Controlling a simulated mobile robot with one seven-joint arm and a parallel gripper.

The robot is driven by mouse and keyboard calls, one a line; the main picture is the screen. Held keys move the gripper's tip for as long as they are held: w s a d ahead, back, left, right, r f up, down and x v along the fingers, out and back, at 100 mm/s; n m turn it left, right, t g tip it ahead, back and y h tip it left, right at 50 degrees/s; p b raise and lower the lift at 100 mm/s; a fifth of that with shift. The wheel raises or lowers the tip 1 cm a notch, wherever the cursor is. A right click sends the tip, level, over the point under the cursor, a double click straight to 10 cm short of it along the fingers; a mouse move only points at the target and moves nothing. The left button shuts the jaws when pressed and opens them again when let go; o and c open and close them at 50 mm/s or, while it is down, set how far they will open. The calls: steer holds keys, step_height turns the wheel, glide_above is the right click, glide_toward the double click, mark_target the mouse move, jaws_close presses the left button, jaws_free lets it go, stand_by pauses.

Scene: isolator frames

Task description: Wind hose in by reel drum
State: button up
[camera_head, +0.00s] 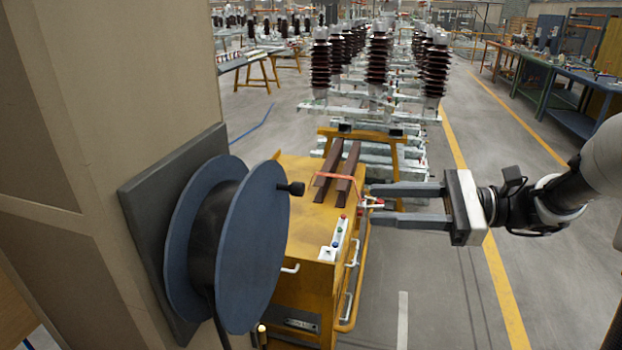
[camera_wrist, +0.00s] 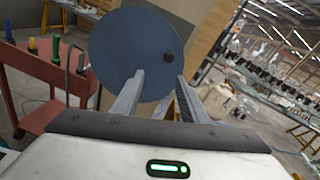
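The hose reel drum (camera_head: 252,262) is a blue-grey spool mounted on a dark backing plate (camera_head: 150,215) on a beige pillar. Dark hose (camera_head: 208,245) is wound on its core, and a length hangs down from the bottom. A black crank knob (camera_head: 292,188) sticks out from the outer disc near its upper right edge. My gripper (camera_head: 370,206) is open and empty, to the right of the drum, its fingers pointing left. In the wrist view the drum disc (camera_wrist: 130,50) lies ahead of the open fingers (camera_wrist: 160,78), with the knob (camera_wrist: 169,56) just above the gap between them.
A yellow cart (camera_head: 300,225) with brown bars and a small control panel (camera_head: 335,240) stands behind and right of the drum, close under my fingers. The wrist view shows a red trolley (camera_wrist: 40,100) with upright handles at left. Brown insulators (camera_head: 378,60) stand farther back. Open floor lies right.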

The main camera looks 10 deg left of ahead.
mark_target(299, 188)
steer(key=shift+m+t+y, duration=0.4)
steer(key=shift+m+y, duration=0.1)
steer(key=w+a, duration=0.1)
steer(key=a, duration=0.9)
steer(key=w+a+b, duration=0.1)
steer(key=a, duration=0.5)
steer(key=shift+w+r, duration=0.15)
steer(key=shift+w, duration=0.15)
jaws_close()
